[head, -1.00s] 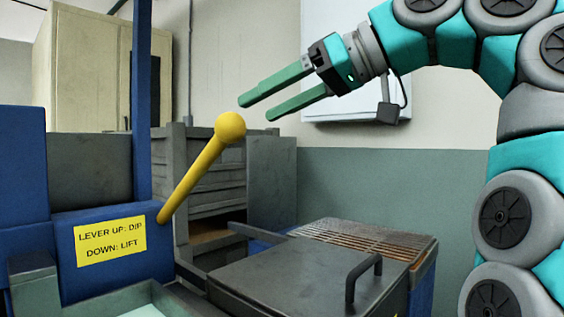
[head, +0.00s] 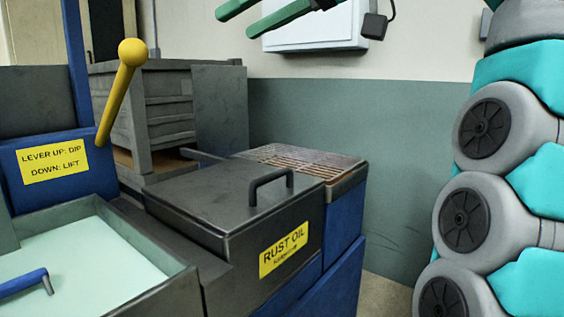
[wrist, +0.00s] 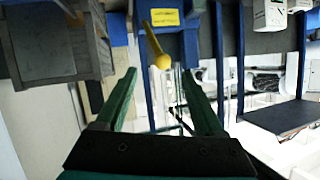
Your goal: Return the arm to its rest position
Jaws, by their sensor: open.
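My gripper (head: 237,22) is at the top edge of the head view, with two green fingers apart and nothing between them. Most of my wrist and upper arm is cut off above the frame. In the wrist view my gripper (wrist: 158,74) also shows open and empty. The yellow lever (head: 117,88) with its ball knob leans up and right from the blue housing, left of and below the fingers in the head view. A clear gap shows between them there. In the wrist view the lever (wrist: 155,45) appears beyond the fingertips.
A dark lidded rust oil box (head: 235,205) with a handle stands at the centre, beside a rusty grate (head: 300,160). A tank of pale liquid (head: 90,265) is at lower left. A grey slatted crate (head: 165,105) stands behind. A white wall box (head: 315,30) hangs near my fingers.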

